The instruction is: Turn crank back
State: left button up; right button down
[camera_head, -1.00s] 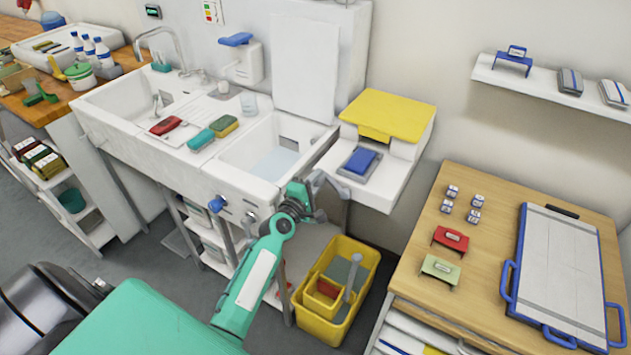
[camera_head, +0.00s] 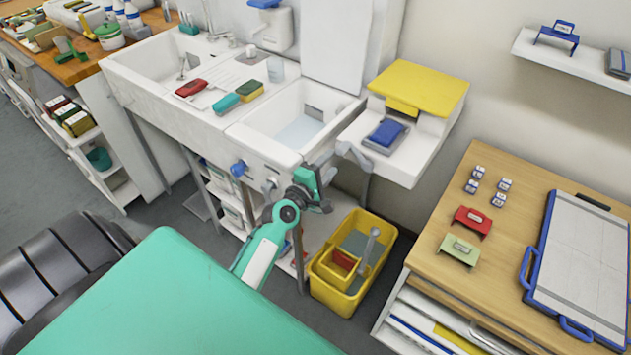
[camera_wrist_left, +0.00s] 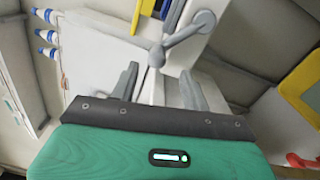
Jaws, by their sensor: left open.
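The grey crank (camera_wrist_left: 180,40) shows at the top middle of the left wrist view. It has a round hub and an arm slanting up to the right to a rounded end. In the head view, a grey bent handle (camera_head: 352,153), which looks like the crank, sits at the front beside the right sink basin. My left gripper (camera_head: 322,182) is just below and left of it. In the left wrist view my left gripper (camera_wrist_left: 158,78) has its two grey fingers apart, with the hub beyond and between the tips. I cannot tell whether they touch. My right gripper is not visible.
A yellow bucket (camera_head: 318,287) stands on the floor below my left gripper. The double sink (camera_head: 262,148) has a blue knob (camera_head: 238,168) on its front. A wooden-topped table (camera_head: 440,225) stands at the right. Grey floor is free left of the bucket.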

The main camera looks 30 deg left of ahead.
pick_arm(q)
jog(key=s+b, duration=0.1)
jog(key=s, duration=0.5)
jog(key=shift+s, duration=0.2)
jog(key=shift+f, duration=0.1)
jog(key=s+d+f+m+g, duration=0.2)
jog(key=s+f+m+g, duration=0.15)
jog(key=f, duration=0.95)
jog(key=s+d+f+m+g, duration=0.2)
jog(key=s+f+m+g, duration=0.15)
jog(key=f, duration=0.95)
jog(key=s+d+f+m+g, duration=0.25)
jog(key=s+f, duration=0.25)
jog(key=f, duration=0.8)
jog(key=s+f+m+g, duration=0.2)
jog(key=s+f+m, duration=0.2)
jog(key=s, duration=0.7)
jog(key=s+f+m+g, duration=0.3)
jog(key=s+f+m, duration=0.1)
jog(key=s+f, duration=0.5)
jog(key=s+f+m+g, duration=0.2)
jog(key=s+f+m, duration=0.2)
jog(key=s, duration=0.9)
notch_tip(320, 180, down, 3)
jog(key=shift+s+d+f+m+g+y, duration=0.15)
jog(key=shift+m+g+y, duration=0.15)
jog(key=shift+m+g, duration=0.05)
